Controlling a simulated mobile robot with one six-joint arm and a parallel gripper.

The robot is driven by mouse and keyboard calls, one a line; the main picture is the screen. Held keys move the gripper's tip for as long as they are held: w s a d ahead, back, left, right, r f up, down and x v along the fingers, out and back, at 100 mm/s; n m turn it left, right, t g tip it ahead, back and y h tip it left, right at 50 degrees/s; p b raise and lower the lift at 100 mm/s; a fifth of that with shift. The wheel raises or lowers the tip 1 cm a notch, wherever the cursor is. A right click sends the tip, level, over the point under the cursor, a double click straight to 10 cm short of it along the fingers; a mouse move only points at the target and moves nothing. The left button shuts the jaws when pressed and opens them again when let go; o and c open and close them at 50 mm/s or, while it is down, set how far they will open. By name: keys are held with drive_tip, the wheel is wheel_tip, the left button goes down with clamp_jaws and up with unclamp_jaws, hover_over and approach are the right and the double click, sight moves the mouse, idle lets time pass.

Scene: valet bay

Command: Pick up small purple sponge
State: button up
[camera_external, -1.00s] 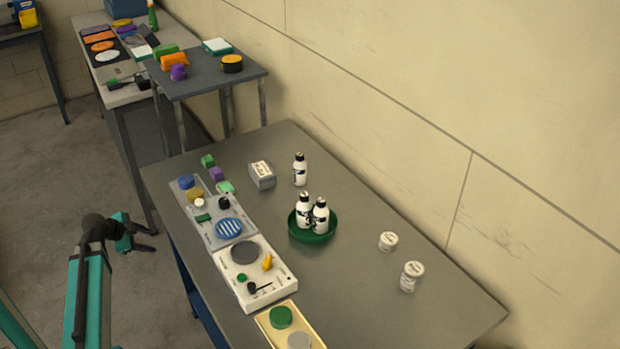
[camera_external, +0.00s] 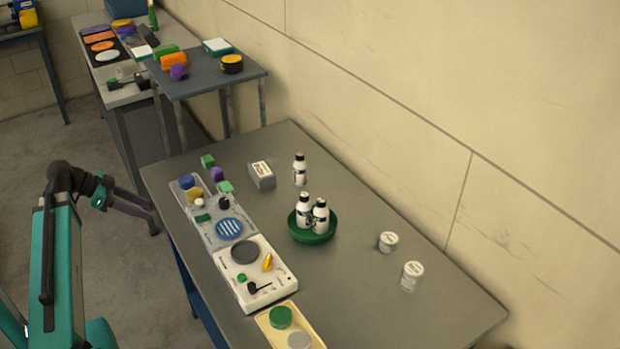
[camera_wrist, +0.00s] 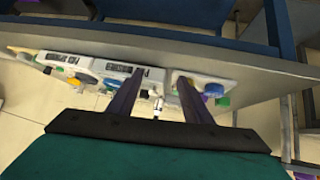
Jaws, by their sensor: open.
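A small purple sponge (camera_external: 217,174) lies near the far left corner of the large grey table (camera_external: 350,275), between two small green blocks (camera_external: 207,161). My gripper (camera_external: 152,213) is beside the table's left edge, apart from the sponge. Its dark fingers are spread, with nothing held between them. In the wrist view my gripper (camera_wrist: 158,82) shows as two separated fingers in front of the table edge. The sponge cannot be told for sure there.
Trays with round pads (camera_external: 229,229) line the table's left side. A green bowl (camera_external: 312,238) holds two white bottles, with another bottle (camera_external: 299,170) and a grey box (camera_external: 261,175) behind. A raised shelf (camera_external: 205,85) stands beyond the table.

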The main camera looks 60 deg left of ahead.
wheel_tip(320, 180, up, 3)
drive_tip(key=w+p, duration=0.1)
drive_tip(key=n+t+y, duration=0.1)
drive_tip(key=t+y, duration=0.1)
drive_tip(key=t, duration=0.3)
approach(211, 172)
drive_tip(key=shift+s+d+r, duration=0.1)
drive_tip(key=shift+s+r, duration=0.7)
drive_tip(key=shift+s, duration=0.15)
drive_tip(key=p+x, duration=0.2)
drive_tip(key=x, duration=0.6)
drive_tip(key=shift+w+f, duration=0.1)
drive_tip(key=shift+f, duration=0.1)
drive_tip(key=shift+w+f, duration=0.1)
drive_tip(key=shift+w, duration=0.1)
drive_tip(key=shift+f+p+x, duration=0.1)
drive_tip(key=shift+p+x, duration=0.6)
drive_tip(key=shift+x, duration=0.55)
drive_tip(key=shift+f+p+x, duration=0.15)
drive_tip(key=shift+p+x, duration=0.55)
drive_tip(key=shift+x, duration=0.55)
